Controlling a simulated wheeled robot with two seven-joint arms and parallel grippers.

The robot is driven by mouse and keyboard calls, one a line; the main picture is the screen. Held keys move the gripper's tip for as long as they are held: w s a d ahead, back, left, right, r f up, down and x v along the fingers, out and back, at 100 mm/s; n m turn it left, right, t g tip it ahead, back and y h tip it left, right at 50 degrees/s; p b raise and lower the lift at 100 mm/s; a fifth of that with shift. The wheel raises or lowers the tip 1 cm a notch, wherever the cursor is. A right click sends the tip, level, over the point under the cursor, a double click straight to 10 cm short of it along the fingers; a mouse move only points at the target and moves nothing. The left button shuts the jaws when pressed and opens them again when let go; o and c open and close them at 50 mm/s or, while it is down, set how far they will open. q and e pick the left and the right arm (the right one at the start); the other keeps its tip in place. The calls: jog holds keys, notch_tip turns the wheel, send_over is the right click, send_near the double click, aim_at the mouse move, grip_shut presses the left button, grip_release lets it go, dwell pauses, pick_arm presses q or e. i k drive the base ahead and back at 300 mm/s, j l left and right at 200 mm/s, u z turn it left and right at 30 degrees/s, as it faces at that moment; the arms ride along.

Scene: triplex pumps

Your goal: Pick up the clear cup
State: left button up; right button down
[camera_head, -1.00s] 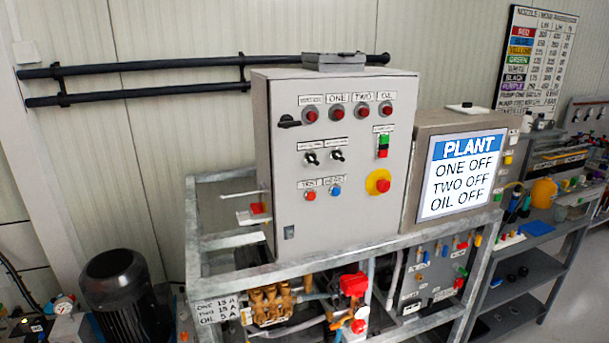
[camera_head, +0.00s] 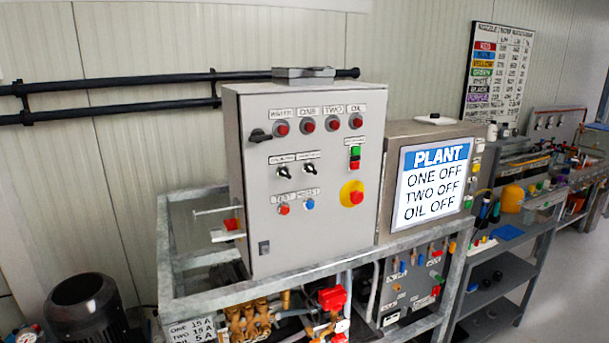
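I cannot make out a clear cup in the head view. Small items on the shelf unit at the right are too small to tell apart. Neither of my grippers is in view.
A grey control cabinet (camera_head: 318,235) with lamps and switches stands on a metal frame (camera_head: 210,297). A lit screen (camera_head: 431,183) reads PLANT, ONE OFF, TWO OFF, OIL OFF. A dark motor (camera_head: 86,308) is at lower left. A grey shelf unit (camera_head: 505,262) holds small items. Floor shows at far right.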

aim_at(528, 218)
jog(key=z, duration=1.5)
jog(key=i+l+u, duration=0.4)
jog(key=i+l, duration=0.8)
